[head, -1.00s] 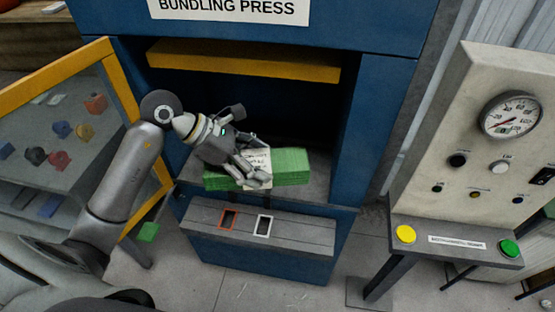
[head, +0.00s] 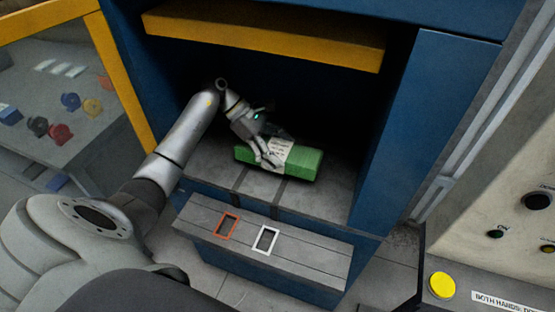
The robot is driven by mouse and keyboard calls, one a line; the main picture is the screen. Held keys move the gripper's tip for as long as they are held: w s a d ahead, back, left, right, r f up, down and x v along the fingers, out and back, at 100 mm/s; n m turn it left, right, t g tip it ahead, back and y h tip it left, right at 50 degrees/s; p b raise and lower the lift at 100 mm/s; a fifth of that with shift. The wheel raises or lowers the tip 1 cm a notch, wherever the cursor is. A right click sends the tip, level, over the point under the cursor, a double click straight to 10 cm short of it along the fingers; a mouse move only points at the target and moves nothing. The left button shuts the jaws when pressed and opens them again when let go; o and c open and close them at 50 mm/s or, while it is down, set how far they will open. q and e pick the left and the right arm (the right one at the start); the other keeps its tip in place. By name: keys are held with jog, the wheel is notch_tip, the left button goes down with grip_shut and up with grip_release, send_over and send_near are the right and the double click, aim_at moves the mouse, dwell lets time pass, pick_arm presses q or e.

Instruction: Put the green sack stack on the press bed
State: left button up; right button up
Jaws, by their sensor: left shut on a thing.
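The green sack stack (head: 308,164), with a white printed label around its middle, is inside the blue press opening, over the grey press bed (head: 210,165). My left gripper (head: 268,162) is shut on the stack near its label and comes at it from above and the left. The stack lies level, close to the bed; I cannot tell whether it rests on it. The gripper's fingers hide part of the stack's front. My right gripper is not in view.
A yellow press bar (head: 265,38) spans the opening above my arm. Blue walls (head: 425,130) flank the opening. A ledge with a red frame (head: 227,226) and a white frame (head: 265,240) juts out in front. A yellow button (head: 442,285) is at lower right.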

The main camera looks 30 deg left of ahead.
pick_arm(q)
notch_tip(320, 180, down, 4)
jog(key=shift+w+f+p, duration=0.15)
jog(key=shift+p, duration=0.15)
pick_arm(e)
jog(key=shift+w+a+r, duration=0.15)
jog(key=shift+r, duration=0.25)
pick_arm(q)
jog(key=shift+f, duration=0.1)
jog(key=shift+f, duration=0.15)
jog(key=o, duration=1.4)
jog(key=shift+o, duration=0.2)
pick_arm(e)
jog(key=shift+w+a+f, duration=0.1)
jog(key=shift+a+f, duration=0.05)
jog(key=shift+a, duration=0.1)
